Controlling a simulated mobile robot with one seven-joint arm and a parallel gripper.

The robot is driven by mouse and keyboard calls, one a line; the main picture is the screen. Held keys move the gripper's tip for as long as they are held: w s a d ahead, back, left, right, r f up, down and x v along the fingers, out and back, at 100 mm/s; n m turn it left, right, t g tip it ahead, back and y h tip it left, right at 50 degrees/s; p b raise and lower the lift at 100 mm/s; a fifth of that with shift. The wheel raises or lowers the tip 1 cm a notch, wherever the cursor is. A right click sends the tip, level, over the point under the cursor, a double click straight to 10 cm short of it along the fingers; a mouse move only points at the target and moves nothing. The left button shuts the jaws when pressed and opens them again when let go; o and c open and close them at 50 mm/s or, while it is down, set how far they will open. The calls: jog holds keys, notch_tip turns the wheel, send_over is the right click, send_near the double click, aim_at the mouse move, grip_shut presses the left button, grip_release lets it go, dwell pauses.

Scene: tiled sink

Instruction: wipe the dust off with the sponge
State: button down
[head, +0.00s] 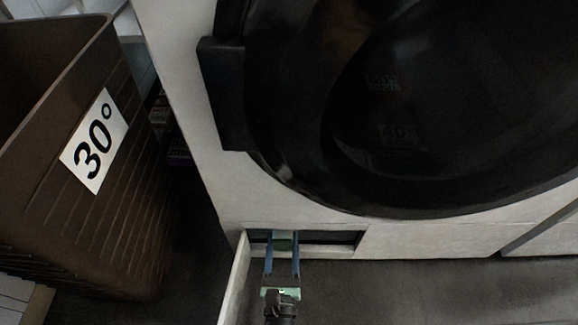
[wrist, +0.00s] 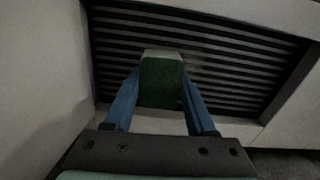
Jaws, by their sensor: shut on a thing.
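My gripper (head: 282,258) is low in front of a white washing machine, at an opening in its lower left corner. In the wrist view its two blue fingers (wrist: 161,95) are shut on a sponge (wrist: 161,82) with a dark green face and a pale edge at its far end. In the head view only a small green part of the sponge (head: 284,237) shows between the fingertips. The sponge is in front of a dark slatted grille (wrist: 235,62); I cannot tell whether it touches it. A faint brownish patch of dust (wrist: 194,65) shows on the slats just right of the sponge.
A small white flap (head: 236,280) stands open left of my gripper. The washing machine's round dark door (head: 400,110) is above. A brown basket (head: 60,200) labelled 30° stands at the left. Dark floor (head: 430,290) is clear at the right.

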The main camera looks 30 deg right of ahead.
jog(key=shift+w+a+r+p, duration=0.4)
jog(key=shift+w+r+p, duration=0.05)
jog(key=shift+r, duration=0.2)
jog(key=shift+w+a+r+p, duration=0.4)
jog(key=shift+r+p, duration=0.05)
jog(key=shift+r, duration=0.15)
jog(key=shift+s+d+b, duration=0.9)
jog(key=shift+s+d, duration=3.15)
jog(key=shift+d, duration=1.7)
jog(key=shift+w+a+f, duration=0.1)
jog(key=shift+w+a, duration=1.25)
jog(key=shift+a, duration=0.65)
jog(key=shift+w+a+r, duration=0.1)
jog(key=shift+w+a, duration=1.3)
jog(key=shift+a, duration=0.55)
jog(key=shift+w+a+f, duration=0.1)
jog(key=shift+w+a, duration=1.25)
jog(key=shift+a, duration=0.65)
